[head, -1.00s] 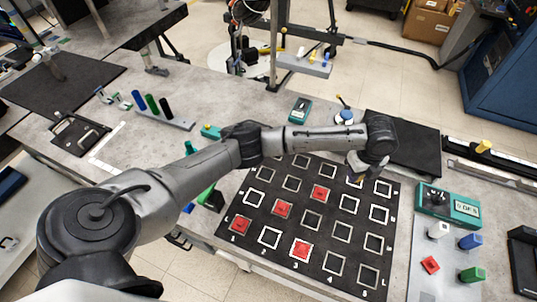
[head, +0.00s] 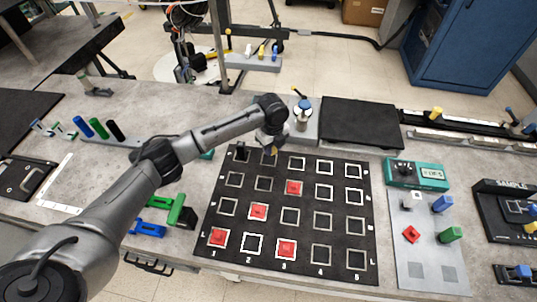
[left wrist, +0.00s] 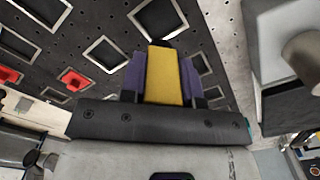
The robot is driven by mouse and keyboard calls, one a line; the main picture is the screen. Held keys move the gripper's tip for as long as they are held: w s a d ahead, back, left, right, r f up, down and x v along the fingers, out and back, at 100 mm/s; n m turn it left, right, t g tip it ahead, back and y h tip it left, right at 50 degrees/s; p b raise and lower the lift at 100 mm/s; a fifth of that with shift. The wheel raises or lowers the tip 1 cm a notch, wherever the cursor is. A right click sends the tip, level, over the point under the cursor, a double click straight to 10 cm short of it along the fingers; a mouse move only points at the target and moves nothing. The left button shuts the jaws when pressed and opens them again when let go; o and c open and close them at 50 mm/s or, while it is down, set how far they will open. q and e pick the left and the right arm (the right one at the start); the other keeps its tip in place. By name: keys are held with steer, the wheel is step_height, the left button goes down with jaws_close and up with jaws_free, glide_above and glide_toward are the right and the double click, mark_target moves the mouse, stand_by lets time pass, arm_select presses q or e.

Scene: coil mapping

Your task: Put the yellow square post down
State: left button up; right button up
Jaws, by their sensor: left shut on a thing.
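The yellow square post (left wrist: 166,76) is held between the purple-padded fingers of my left gripper (left wrist: 166,78) in the left wrist view. In the head view my left gripper (head: 271,149) is over the back edge of the black board (head: 335,258), around the second square of the back row. Only a bit of yellow shows under it there. The board has rows of white-outlined squares; several hold red pieces (head: 293,187). I cannot tell whether the post touches the board. My right gripper is not in view.
Right of the board, a grey plate (head: 418,245) bears white, blue, green and red pieces near a teal meter (head: 415,173). A black mat (head: 360,122) and a grey stand with a knob (head: 302,115) lie behind. Blue and green blocks (head: 149,229) lie to the left.

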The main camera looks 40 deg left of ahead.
arm_select(q)
steer(key=shift+a+f, duration=0.45)
steer(key=shift+a, duration=0.2)
step_height(320, 180, down, 4)
steer(key=shift+r+b, duration=0.25)
steer(key=shift+b, duration=0.3)
steer(key=shift+f, duration=0.2)
steer(key=o, duration=1)
steer(key=shift+f, duration=0.15)
steer(key=shift+c, duration=0.2)
